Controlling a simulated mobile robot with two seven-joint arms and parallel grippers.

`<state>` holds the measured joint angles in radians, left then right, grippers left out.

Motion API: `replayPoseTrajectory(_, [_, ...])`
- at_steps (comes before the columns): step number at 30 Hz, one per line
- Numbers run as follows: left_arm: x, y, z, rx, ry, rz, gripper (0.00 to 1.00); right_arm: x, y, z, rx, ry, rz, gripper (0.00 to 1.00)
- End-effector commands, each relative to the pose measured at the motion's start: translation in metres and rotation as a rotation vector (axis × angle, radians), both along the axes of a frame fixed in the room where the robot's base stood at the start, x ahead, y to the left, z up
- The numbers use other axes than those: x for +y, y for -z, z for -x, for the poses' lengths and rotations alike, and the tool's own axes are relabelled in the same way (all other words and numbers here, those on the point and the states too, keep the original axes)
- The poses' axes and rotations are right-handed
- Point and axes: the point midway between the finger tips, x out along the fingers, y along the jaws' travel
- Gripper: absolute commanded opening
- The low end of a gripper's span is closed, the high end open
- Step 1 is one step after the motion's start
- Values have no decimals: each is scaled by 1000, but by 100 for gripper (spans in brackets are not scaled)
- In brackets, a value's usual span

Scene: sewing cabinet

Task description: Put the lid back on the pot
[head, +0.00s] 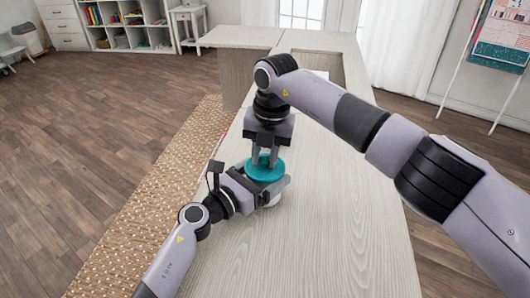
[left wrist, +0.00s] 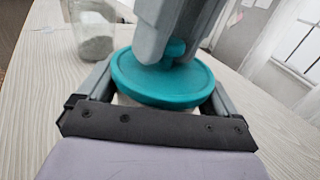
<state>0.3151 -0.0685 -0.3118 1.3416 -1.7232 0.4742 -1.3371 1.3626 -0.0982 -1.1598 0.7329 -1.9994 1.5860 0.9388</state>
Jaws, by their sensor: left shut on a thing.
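The teal round lid (head: 265,170) lies level over the pot, at or very close to its rim; it also shows in the left wrist view (left wrist: 150,85). The white pot (head: 274,200) stands on the table, mostly hidden by the lid and my left gripper. My left gripper (head: 270,187) is shut on the pot, with a finger on either side of it below the lid. My right gripper (head: 265,160) points down from above, its fingers around the lid's knob (left wrist: 176,48). Whether the lid is fully seated is hidden.
A clear glass jar (left wrist: 97,32) with grey contents stands on the table close to the pot in the left wrist view. The pale wooden table (head: 330,225) is clear at the front and right. A woven rug (head: 140,220) lies on the floor to the left.

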Motion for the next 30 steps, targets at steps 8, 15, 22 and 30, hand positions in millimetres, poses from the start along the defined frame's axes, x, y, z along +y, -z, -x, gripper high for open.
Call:
replayPoseTrajectory(8, [-1, -3, 0, 1, 1, 12, 38, -3, 7, 1, 9, 4, 9, 31])
replayPoseTrajectory(15, [0, -3, -1, 1, -1, 13, 38, -3, 6, 1, 10, 4, 9, 31])
replayPoseTrajectory(22, [0, -3, -1, 1, -2, 13, 38, -4, -2, 1, 9, 4, 7, 31])
replayPoseTrajectory(30, [0, -2, -1, 0, -3, 8, 38, -5, -36, 3, 5, 1, 5, 31])
